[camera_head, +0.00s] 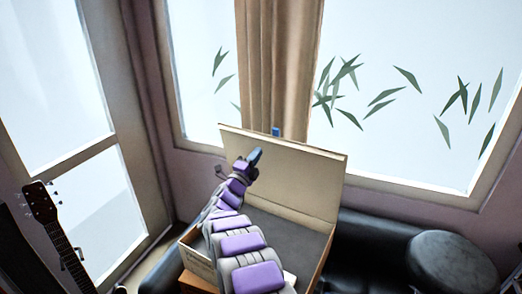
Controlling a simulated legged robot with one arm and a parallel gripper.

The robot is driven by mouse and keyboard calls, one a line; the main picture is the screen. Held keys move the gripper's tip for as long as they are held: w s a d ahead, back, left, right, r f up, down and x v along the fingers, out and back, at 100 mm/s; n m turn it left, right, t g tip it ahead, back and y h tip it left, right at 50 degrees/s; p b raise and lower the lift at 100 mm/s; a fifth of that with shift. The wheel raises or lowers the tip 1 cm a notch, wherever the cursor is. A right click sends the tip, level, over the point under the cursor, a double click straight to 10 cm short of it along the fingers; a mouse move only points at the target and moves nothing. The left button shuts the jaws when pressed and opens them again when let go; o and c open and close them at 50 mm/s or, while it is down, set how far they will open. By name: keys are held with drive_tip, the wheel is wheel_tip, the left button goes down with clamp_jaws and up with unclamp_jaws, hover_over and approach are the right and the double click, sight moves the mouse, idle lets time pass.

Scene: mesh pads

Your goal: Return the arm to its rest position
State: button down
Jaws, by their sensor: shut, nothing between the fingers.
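My arm, grey with purple pads, reaches up from the bottom middle of the view. My gripper (255,156) is at its end, small and bluish, shut with nothing held. It shows in front of the raised lid (296,172) of an open tan box. The arm covers part of the box's left side and its inside. I cannot tell whether the gripper touches the lid.
The box's dark grey inside (287,236) looks empty where it shows. Black padded furniture (372,252) with a round cushion (450,264) stands right. A guitar (50,222) leans at left. Windows and a tan curtain (283,60) are behind.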

drive_tip(key=s+a+r+n+g+y, duration=0.2)
drive_tip(key=a+r+n+y, duration=0.2)
drive_tip(key=n+y, duration=0.5)
drive_tip(key=s+n+g+y, duration=0.5)
drive_tip(key=s+n+y, duration=0.15)
drive_tip(key=s, duration=0.55)
drive_tip(key=s+d+f+n+g+h, duration=0.1)
drive_tip(key=s+d, duration=0.6)
drive_tip(key=s, duration=1)
drive_tip(key=s+d+f+n+g+h, duration=0.2)
drive_tip(key=s+d+f+n+g, duration=0.2)
drive_tip(key=s, duration=1.3)
drive_tip(key=s+d+f+n+g+h, duration=0.2)
drive_tip(key=s+d+g, duration=0.7)
drive_tip(key=s, duration=0.8)
drive_tip(key=shift+s+d+f+n, duration=0.4)
drive_tip(key=shift+d+f+n, duration=0.15)
drive_tip(key=shift+d+f, duration=0.4)
